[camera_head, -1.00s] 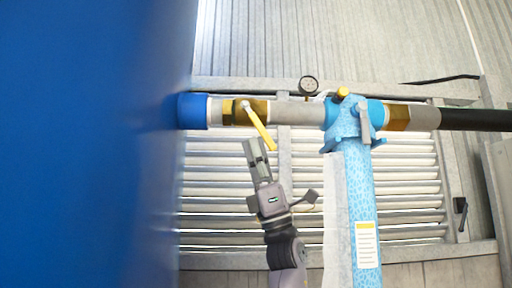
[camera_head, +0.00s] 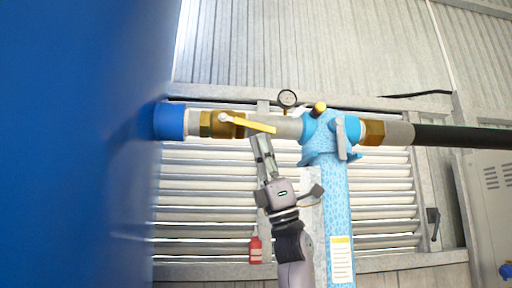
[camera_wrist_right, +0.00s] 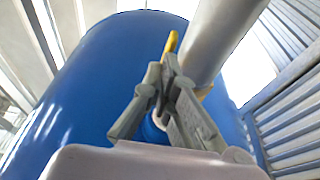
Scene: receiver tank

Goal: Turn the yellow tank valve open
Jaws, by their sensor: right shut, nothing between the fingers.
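The yellow valve handle (camera_head: 248,124) sits on the brass valve (camera_head: 222,125) in the pipe beside the large blue tank (camera_head: 70,140). The handle lies nearly along the pipe, tilted slightly down to the right. My right gripper (camera_head: 262,143) is shut and empty just below the handle, its tips close to it; I cannot tell if they touch. In the right wrist view the right gripper (camera_wrist_right: 168,80) has its fingers together, with part of the yellow handle (camera_wrist_right: 171,42) showing just beyond the tips. My left gripper is not in view.
A slatted grey wall (camera_head: 200,190) is behind. A red extinguisher (camera_head: 255,249) is low behind my arm.

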